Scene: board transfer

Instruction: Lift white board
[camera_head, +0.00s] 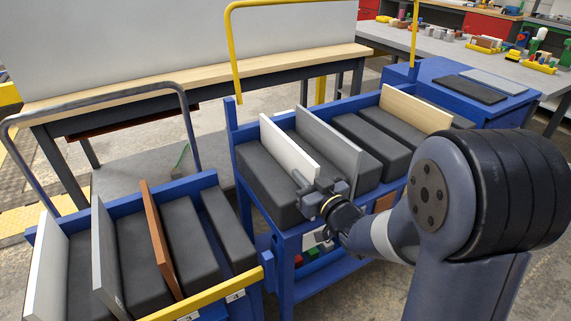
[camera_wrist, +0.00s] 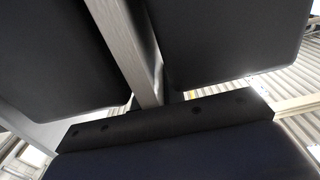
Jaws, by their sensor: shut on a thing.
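A white board (camera_head: 288,148) stands upright between black padded blocks in the blue rack on the right. My gripper (camera_head: 318,190) is at its near end, low on the front edge, and is shut on it. The fingertips are partly hidden by my wrist. In the wrist view, a pale board (camera_wrist: 122,45) runs between two dark blocks; the grip itself does not show clearly there. Another white board (camera_head: 45,272) stands at the far left of the left rack.
A grey board (camera_head: 330,138) stands close to the right of the held board. A light wood board (camera_head: 415,108) is farther right. The left rack (camera_head: 205,181) holds grey (camera_head: 105,255) and brown (camera_head: 158,235) boards. A yellow post (camera_head: 231,50) rises behind.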

